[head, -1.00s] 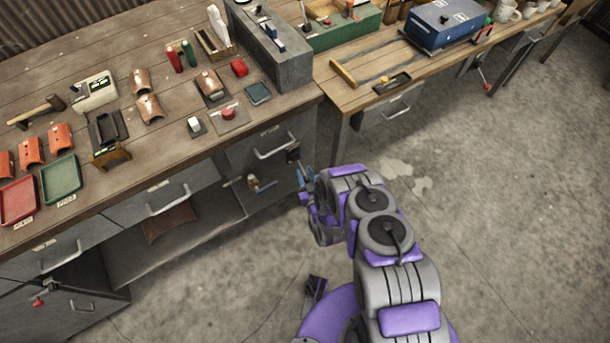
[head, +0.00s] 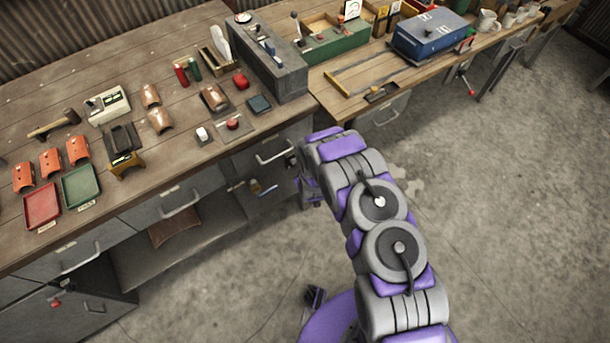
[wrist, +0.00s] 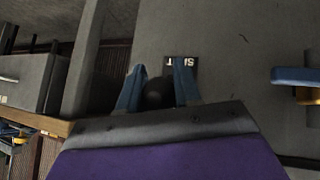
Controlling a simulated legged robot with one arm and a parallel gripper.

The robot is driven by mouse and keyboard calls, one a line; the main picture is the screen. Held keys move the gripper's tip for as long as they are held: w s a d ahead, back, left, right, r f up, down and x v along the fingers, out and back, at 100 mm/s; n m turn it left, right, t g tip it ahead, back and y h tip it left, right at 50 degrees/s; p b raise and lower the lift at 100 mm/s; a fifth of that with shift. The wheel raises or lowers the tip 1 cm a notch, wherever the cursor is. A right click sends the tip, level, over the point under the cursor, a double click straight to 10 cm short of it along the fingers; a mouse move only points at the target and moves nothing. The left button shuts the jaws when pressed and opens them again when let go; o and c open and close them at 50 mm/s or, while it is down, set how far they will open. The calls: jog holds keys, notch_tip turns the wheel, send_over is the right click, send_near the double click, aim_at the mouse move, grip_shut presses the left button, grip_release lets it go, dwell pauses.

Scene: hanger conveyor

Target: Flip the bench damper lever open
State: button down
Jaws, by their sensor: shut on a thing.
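In the wrist view, my gripper (wrist: 158,76) has its two blue fingers on either side of a dark round knob (wrist: 157,93), which I take to be the damper lever's end. The fingers are shut on it, in front of a grey panel (wrist: 225,35). A small black label (wrist: 181,63) with white letters, partly hidden, lies just beyond the fingers. The rest of the lever is hidden. In the head view my arm reaches the bench front by the drawers, and its own links hide the fingers and the lever.
A blue handle on a brass mount (wrist: 300,86) sticks out at the right of the wrist view. The workbench (head: 130,215) carries trays, clay-coloured pieces and a grey block (head: 275,70). A drawer handle (head: 275,155) is close left of my arm. The floor at right is open.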

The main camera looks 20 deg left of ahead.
jog(key=shift+w+a+r+g+h+b, duration=0.15)
jog(key=shift+a+r+g+h+b, duration=0.15)
jog(key=shift+r+g+h+b, duration=0.35)
jog(key=shift+w+r, duration=0.1)
jog(key=shift+r, duration=0.05)
jog(key=c, duration=1.2)
grip_release()
jog(key=shift+c, duration=0.2)
jog(key=o, duration=0.5)
jog(key=shift+a+h, duration=0.15)
jog(key=shift+h, duration=0.1)
jog(key=shift+c, duration=0.2)
